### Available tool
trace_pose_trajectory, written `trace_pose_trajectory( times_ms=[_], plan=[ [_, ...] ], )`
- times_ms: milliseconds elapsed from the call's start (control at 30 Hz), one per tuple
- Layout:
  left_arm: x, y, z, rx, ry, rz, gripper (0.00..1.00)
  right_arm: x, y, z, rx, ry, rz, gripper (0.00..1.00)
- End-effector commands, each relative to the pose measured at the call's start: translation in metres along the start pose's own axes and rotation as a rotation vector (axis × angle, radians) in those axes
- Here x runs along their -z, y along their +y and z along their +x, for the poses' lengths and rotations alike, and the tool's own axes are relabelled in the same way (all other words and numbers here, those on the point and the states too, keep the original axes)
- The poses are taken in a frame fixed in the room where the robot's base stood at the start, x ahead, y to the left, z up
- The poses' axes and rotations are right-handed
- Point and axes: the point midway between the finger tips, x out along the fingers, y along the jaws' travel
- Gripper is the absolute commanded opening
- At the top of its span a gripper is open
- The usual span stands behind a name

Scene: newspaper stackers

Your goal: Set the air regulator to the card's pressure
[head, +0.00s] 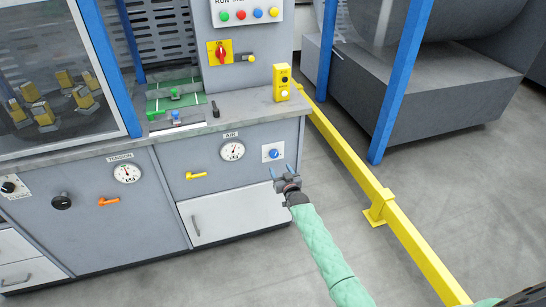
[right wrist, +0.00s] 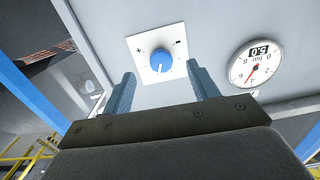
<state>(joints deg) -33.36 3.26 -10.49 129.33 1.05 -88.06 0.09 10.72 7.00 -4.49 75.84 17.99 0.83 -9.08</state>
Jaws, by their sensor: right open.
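The air regulator's blue knob (head: 273,153) sits on a white square plate on the grey cabinet front, right of the round AIR gauge (head: 232,151). My right gripper (head: 280,172) is open and empty just in front of and below the knob. In the right wrist view the knob (right wrist: 162,61) shows between the two open fingers (right wrist: 160,75), with no visible contact. Its plate bears plus and minus marks. The gauge (right wrist: 257,64) appears upside down there, with a red needle and a small number label. I cannot identify the pressure card. My left gripper is not in view.
A TENSION gauge (head: 127,172) and an orange handle (head: 109,201) are further left. A yellow handle (head: 196,176) is below the AIR gauge. A yellow button box (head: 283,83) stands on the counter. A yellow floor rail (head: 378,197) runs along the right; open floor lies in front.

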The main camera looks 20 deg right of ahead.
Motion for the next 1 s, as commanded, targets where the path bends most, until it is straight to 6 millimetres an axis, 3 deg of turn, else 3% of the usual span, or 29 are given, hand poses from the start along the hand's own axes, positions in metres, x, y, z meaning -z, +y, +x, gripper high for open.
trace_pose_trajectory(
  times_ms=[267,700,1000],
  plan=[
    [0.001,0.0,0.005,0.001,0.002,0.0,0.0,0.013,0.001,0.008,-0.009,0.057,-0.021,0.59],
    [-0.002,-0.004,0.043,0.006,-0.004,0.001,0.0,0.015,0.002,0.061,-0.008,0.055,-0.021,0.59],
    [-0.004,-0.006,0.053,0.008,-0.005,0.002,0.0,0.015,0.002,0.077,-0.008,0.054,-0.021,0.59]
  ],
)
